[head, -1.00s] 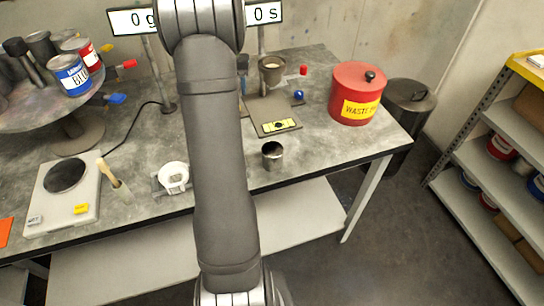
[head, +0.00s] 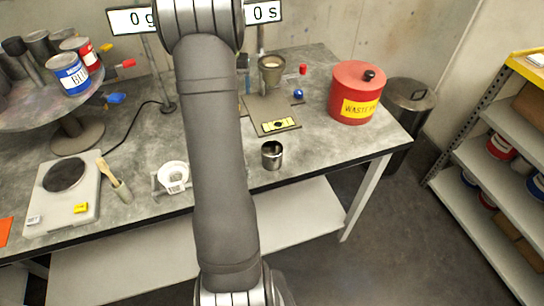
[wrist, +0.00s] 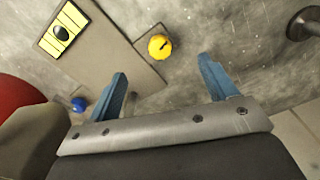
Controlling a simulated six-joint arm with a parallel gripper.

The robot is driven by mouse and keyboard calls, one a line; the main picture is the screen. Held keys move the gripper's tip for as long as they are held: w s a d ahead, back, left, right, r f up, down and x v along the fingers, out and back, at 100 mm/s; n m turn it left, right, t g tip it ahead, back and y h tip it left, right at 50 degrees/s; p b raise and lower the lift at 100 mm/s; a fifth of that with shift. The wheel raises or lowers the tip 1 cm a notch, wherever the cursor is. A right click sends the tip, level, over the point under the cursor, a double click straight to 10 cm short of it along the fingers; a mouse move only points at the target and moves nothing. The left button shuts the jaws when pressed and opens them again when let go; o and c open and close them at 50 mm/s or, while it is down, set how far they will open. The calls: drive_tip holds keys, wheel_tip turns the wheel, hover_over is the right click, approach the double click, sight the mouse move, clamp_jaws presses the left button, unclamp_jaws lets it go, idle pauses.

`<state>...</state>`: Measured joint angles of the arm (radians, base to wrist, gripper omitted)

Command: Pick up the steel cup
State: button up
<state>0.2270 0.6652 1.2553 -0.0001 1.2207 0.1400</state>
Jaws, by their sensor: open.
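The steel cup (head: 272,155) is a small open metal cup standing upright near the front edge of the bench, just right of my arm in the head view. I cannot make it out in the wrist view. My gripper (wrist: 168,82) shows in the wrist view with its two blue fingers spread apart and nothing between them. It is above the bench, close to a yellow knob (wrist: 160,47) that lies just beyond the fingertips in the picture. In the head view my gripper is hidden behind my arm.
A flat plate with a yellow label (head: 278,126) lies behind the cup. A red waste can (head: 357,94) stands at the right, a white dish (head: 173,177) left of my arm. A cup in a stand (head: 271,68) is at the back. Bench right of the steel cup is clear.

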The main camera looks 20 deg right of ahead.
drive_tip(key=s+a+r+m+h, duration=0.1)
drive_tip(key=s+r+m+h, duration=0.15)
drive_tip(key=s, duration=0.45)
drive_tip(key=s+a+r+m+h, duration=0.1)
drive_tip(key=s+r+m, duration=0.1)
drive_tip(key=s+r, duration=0.3)
drive_tip(key=m+t+h, duration=0.2)
drive_tip(key=m+h, duration=0.1)
drive_tip(key=m, duration=0.2)
approach(275, 151)
drive_tip(key=shift+t+y, duration=0.25)
drive_tip(key=shift+t, duration=0.05)
drive_tip(key=d+f, duration=0.1)
drive_tip(key=f, duration=0.1)
drive_tip(key=d+f, duration=0.3)
drive_tip(key=f, duration=0.1)
drive_tip(key=shift+d, duration=0.3)
drive_tip(key=c, duration=1.1)
